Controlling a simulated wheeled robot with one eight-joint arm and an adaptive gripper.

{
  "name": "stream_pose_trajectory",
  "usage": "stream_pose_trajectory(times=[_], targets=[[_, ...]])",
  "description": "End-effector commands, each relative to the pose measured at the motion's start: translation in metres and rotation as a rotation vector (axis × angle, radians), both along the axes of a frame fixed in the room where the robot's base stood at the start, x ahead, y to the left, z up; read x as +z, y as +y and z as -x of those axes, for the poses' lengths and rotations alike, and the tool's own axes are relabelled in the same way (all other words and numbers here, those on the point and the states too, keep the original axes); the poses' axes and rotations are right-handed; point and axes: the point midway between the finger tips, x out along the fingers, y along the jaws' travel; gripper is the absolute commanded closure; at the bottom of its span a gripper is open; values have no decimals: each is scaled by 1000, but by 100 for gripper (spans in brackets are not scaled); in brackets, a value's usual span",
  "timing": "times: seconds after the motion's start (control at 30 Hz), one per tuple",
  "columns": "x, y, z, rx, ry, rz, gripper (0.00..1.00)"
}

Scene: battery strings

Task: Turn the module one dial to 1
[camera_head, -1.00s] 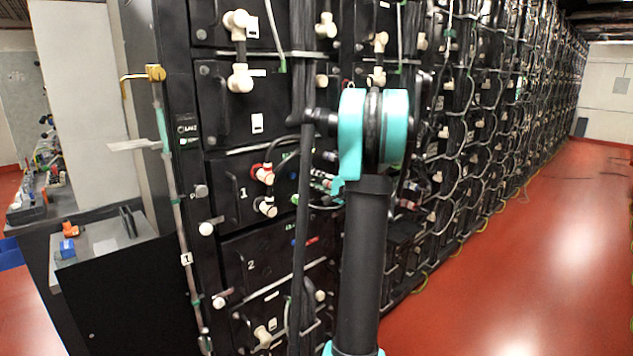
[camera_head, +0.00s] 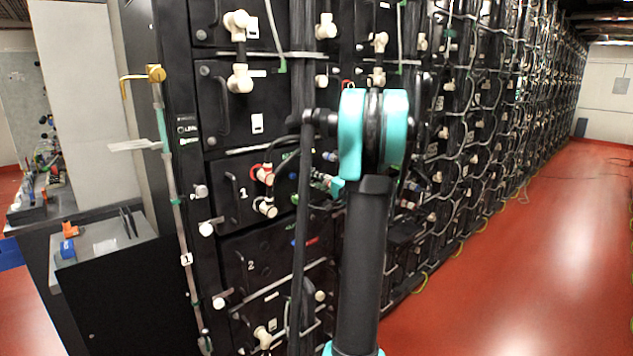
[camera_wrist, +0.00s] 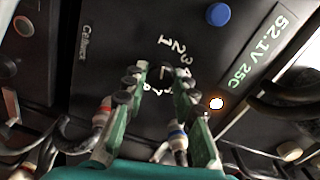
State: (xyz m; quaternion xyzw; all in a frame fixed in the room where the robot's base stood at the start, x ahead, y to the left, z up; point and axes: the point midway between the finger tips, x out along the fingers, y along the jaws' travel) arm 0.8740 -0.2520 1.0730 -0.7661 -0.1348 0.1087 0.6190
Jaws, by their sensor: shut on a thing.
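Module one, a black box marked 1 (camera_head: 243,194), sits in the battery rack in the head view. In the wrist view, its black panel (camera_wrist: 110,50) carries a small dark dial (camera_wrist: 161,73) ringed by white digits; 1, 2 and 3 are readable above it. My gripper (camera_wrist: 161,80) has its green fingers with dark pads on either side of the dial, shut on it. A short pale mark shows on the dial, but the number it points to is not clear. The lower digits are partly hidden. In the head view my arm hides most of the dial area.
A blue button (camera_wrist: 218,14) and a green readout, 52.1V 25C (camera_wrist: 258,50), are on the panel. Open red floor (camera_head: 540,250) lies to the right.

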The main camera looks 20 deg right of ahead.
Motion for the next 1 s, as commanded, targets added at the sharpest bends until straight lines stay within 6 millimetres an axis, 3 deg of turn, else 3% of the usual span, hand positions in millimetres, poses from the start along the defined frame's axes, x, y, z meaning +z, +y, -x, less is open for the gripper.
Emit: stream_pose_trajectory(times=[0.03, 0.2, 0.57, 0.77, 1.0], targets=[[-1, 1, 1, 2, 2, 3, 72], [-1, 0, 1, 1, 1, 1, 52], [0, -2, 4, 0, 1, 0, 52], [0, -12, 32, -3, 0, 0, 52], [0, -29, 78, -3, 1, 0, 52]])
